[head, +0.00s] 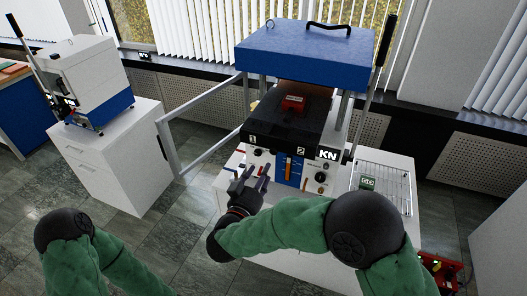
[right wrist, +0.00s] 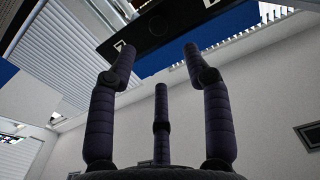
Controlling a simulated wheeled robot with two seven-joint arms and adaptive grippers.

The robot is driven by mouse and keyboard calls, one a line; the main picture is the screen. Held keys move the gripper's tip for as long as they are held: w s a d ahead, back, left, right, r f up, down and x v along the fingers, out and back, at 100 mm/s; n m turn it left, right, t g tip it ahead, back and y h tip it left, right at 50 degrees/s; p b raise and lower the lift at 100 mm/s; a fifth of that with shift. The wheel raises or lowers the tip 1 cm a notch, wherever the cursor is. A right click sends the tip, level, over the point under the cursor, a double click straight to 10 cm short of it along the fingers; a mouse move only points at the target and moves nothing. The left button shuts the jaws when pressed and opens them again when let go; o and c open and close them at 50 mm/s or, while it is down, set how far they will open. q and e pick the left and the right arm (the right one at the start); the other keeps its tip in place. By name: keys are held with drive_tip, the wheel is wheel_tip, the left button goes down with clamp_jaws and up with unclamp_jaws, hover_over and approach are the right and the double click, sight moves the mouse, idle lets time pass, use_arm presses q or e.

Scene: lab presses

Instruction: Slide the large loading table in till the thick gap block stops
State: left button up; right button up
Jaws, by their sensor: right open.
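The large press has a thick blue top (head: 305,55). Its dark loading table (head: 268,133) juts out at the front below the top, with a red block (head: 293,103) on it; I cannot tell whether this is the thick gap block. My right gripper (head: 246,178) is open and empty, low in front of the press, below and apart from the table's front edge. In the right wrist view its fingers (right wrist: 155,50) are spread, with a dark bar (right wrist: 150,33) beyond their tips. My left gripper is out of view; only my left arm shows.
The press's control panel (head: 289,168) with knobs and levers is close behind my right gripper. An open guard frame (head: 205,150) stands out to the left. A wire rack (head: 388,185) is at the right. A smaller press (head: 92,80) stands on a white cabinet (head: 110,155).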

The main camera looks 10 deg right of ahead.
sight(273, 152)
drive_tip(key=x, duration=1)
drive_tip(key=shift+d+f, duration=0.1)
drive_tip(key=shift+w, duration=0.1)
drive_tip(key=c, duration=1)
